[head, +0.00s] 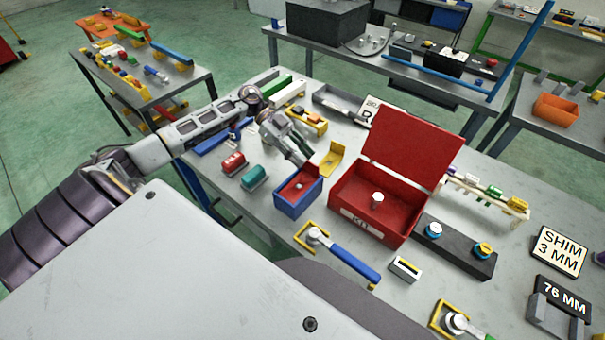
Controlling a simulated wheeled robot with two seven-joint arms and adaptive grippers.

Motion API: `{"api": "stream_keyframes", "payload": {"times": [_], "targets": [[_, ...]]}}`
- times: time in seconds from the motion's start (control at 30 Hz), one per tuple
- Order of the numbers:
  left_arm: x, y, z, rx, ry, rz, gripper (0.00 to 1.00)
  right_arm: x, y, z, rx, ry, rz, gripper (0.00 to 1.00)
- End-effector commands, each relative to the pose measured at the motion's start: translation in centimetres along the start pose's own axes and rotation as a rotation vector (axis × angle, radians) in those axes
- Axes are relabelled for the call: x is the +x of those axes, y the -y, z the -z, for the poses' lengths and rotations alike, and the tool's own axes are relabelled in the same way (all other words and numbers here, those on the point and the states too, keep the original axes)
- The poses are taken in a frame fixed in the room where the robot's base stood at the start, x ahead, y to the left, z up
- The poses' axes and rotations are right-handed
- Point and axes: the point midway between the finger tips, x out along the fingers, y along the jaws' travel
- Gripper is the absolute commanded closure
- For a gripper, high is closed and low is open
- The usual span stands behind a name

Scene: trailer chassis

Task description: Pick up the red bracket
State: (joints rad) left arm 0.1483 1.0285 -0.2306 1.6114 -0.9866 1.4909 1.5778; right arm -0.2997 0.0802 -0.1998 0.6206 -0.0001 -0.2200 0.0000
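The L-shaped bracket I can make out clearly is yellow (332,160); it stands on the grey workbench just right of my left gripper. I cannot pick out a red bracket with certainty. A small blue bin (297,203) has something reddish inside, too small to identify. A red block-like piece (233,162) lies on the bench left of the bin, beside a teal one (255,177). My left gripper (303,160) points down just behind the blue bin, above its far edge. Its fingers look close together, but the gap is unclear. My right gripper is not in view.
An open red kit box (366,222) with its lid up stands right of the blue bin. A blue-handled tool (350,262) lies in front. A black block with knobs (450,246) and a small rack (485,196) are at the right.

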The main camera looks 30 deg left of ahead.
Motion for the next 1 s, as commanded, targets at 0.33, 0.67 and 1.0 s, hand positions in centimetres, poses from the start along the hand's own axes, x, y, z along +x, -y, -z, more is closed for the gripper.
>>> {"api": "stream_keyframes", "payload": {"times": [0.33,0.67,1.0], "targets": [[2.7,-0.1,0.0,0.001,0.0,0.0,0.69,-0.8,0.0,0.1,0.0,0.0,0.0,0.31],[2.8,-0.1,-0.1,0.001,0.001,0.0,0.69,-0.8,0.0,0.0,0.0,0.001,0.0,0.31],[2.8,-0.1,-0.1,0.001,0.001,0.0,0.94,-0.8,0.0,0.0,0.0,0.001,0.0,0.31]]}}
